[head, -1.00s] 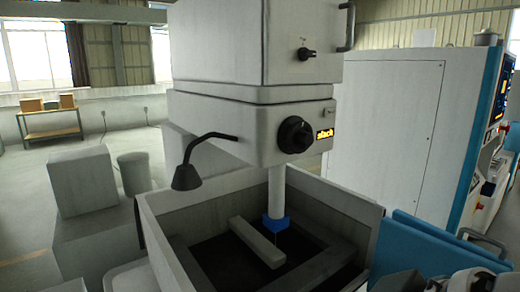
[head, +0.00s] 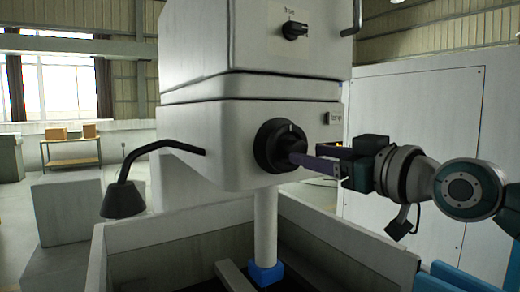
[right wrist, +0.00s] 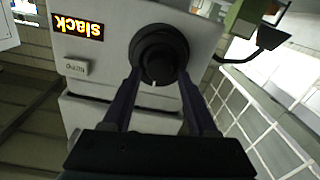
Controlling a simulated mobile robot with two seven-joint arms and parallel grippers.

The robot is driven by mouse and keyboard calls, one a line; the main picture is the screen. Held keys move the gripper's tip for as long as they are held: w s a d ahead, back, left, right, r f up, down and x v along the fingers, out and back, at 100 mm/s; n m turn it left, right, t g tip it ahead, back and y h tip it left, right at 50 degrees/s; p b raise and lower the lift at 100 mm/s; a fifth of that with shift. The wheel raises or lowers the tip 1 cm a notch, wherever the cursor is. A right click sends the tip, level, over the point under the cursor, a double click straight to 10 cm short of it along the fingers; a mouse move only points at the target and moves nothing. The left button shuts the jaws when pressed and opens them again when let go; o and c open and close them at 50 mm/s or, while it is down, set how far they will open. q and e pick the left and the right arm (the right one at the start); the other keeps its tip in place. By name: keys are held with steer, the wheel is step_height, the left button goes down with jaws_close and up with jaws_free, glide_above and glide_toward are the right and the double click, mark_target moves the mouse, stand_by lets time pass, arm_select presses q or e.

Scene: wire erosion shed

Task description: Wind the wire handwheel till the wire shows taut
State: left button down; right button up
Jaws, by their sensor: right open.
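The wire handwheel is a round black knob (head: 272,146) on the front of the white machine head (head: 215,140). My right gripper (head: 298,158) comes in from the right with its fingertips close in front of the knob. In the right wrist view the open fingers stand on either side of the knob's centre (right wrist: 158,66); I cannot tell whether they touch it. A lit display (right wrist: 78,25) there reads "slack" in yellow, upside down. In the head view my gripper hides most of it. My left gripper is not in view.
A black lamp on a bent arm (head: 124,198) juts out left of the knob. A smaller switch (head: 294,30) sits higher on the machine. Below are a white column with a blue end (head: 265,272) and the tank wall (head: 350,250). A tall white cabinet (head: 420,130) stands behind my right arm.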

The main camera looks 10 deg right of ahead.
mark_target(290, 149)
steer(key=shift+b+x, duration=0.3)
steer(key=shift+x, duration=1.55)
jaws_close()
